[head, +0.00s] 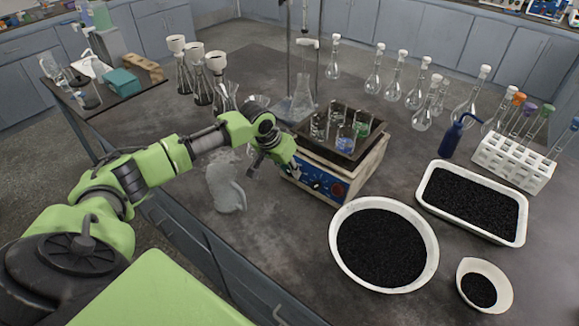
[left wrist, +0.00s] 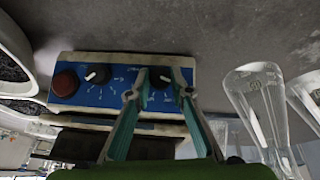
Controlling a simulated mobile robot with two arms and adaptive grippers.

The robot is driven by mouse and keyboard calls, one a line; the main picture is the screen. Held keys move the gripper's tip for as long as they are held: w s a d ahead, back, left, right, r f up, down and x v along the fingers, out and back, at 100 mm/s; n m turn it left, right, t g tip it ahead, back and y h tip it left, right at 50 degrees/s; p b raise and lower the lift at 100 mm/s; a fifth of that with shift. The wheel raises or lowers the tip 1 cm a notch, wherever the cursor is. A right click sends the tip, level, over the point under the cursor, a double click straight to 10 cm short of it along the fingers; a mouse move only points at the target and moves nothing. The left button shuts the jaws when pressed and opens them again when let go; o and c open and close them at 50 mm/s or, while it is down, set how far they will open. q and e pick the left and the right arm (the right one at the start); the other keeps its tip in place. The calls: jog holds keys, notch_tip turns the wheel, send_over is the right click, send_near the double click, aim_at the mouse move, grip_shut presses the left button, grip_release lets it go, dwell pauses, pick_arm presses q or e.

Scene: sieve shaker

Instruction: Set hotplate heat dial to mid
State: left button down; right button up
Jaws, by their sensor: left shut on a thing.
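The hotplate (head: 345,185) stands on the dark bench, with a blue front panel (left wrist: 118,93) carrying two black dials and a red button (left wrist: 65,83). My left gripper (head: 287,169) reaches the panel's left end in the head view. In the left wrist view my left gripper (left wrist: 160,86) is shut on the dial farther from the red button (left wrist: 160,76), with one finger on each side. The other dial (left wrist: 97,74) is free, and its pointer shows. The fingers partly hide the gripped dial's scale, and I cannot read its label. My right gripper is not in view.
A tray with small beakers (head: 349,153) sits on the hotplate. A glass vessel (head: 225,188) stands close beside my left forearm. A large bowl of black grains (head: 334,258) is in front right of the hotplate. Flasks and a white tube rack (head: 512,166) fill the right side.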

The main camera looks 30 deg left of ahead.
pick_arm(q)
jog(key=y+p, duration=0.1)
jog(key=m+y+p, duration=0.1)
jog(key=p, duration=0.1)
jog(key=m+p, duration=0.1)
jog(key=p, duration=0.1)
jog(key=shift+d+r+y, duration=0.25)
jog(key=shift+d+y, duration=0.1)
jog(key=shift+y, duration=0.05)
jog(key=shift+d+f+m+t+y+p, duration=0.15)
jog(key=shift+m+t+y+p, duration=0.25)
jog(key=shift+m+y+p, duration=0.3)
jog(key=shift+d+f+m+t+y+p, duration=0.1)
jog(key=shift+f+m+t+y+p, duration=0.15)
jog(key=shift+m+y+p, duration=0.45)
jog(key=shift+s+f+m+t+y, duration=0.1)
jog(key=shift+m+t+y, duration=0.25)
jog(key=shift+m+y, duration=0.4)
jog(key=shift+s+d+f+m+t+y+b, duration=0.1)
jog(key=shift+f+m+t+y+b, duration=0.15)
jog(key=shift+m+t+y+b, duration=0.4)
jog(key=m+y, duration=0.1)
jog(key=m+t+b, duration=0.1)
jog(key=shift+f+m+t+y, duration=0.2)
jog(key=shift+m+t+y, duration=0.1)
jog(key=shift+y, duration=0.1)
jog(key=shift+m+t+y+b, duration=0.4)
jog(key=shift+m+t+b, duration=0.25)
jog(key=shift+m+b, duration=0.25)
jog(key=shift+r, duration=0.1)
